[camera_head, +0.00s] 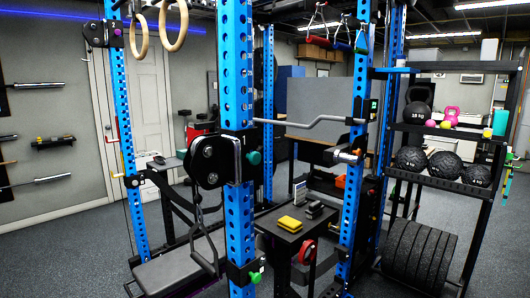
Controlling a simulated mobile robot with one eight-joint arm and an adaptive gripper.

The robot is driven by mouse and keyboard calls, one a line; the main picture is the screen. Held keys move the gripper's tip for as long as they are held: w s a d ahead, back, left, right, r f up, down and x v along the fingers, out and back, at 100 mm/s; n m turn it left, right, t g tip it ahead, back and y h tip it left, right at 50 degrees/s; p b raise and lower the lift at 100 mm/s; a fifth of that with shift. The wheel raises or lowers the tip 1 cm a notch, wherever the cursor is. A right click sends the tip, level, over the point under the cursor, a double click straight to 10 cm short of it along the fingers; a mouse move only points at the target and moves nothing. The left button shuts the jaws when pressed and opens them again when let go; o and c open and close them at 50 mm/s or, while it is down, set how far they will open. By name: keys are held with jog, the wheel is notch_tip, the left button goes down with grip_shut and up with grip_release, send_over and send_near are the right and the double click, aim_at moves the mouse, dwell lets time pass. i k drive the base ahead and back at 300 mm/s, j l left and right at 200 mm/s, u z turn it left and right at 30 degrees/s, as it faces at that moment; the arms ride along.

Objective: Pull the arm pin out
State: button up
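A blue power rack with several perforated uprights fills the middle. On the near upright (239,110), a black carriage with a round pulley housing (213,160) carries a green-knobbed pin (254,158) on its right side, seated against the carriage. A second green knob (255,277) sits low on the same upright. Another black pulley arm bracket (100,33) is at the upper left upright. I cannot tell which knob is the arm pin. My gripper is not in view.
A small black table (285,238) with a yellow block (290,223) stands inside the rack. A padded bench (180,262) is at lower left. A shelf with balls (447,165) and weight plates (415,252) stands right. A cable handle (205,250) hangs near the upright. Floor at far left is clear.

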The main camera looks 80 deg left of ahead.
aim_at(359, 152)
jog(key=u, duration=2.25)
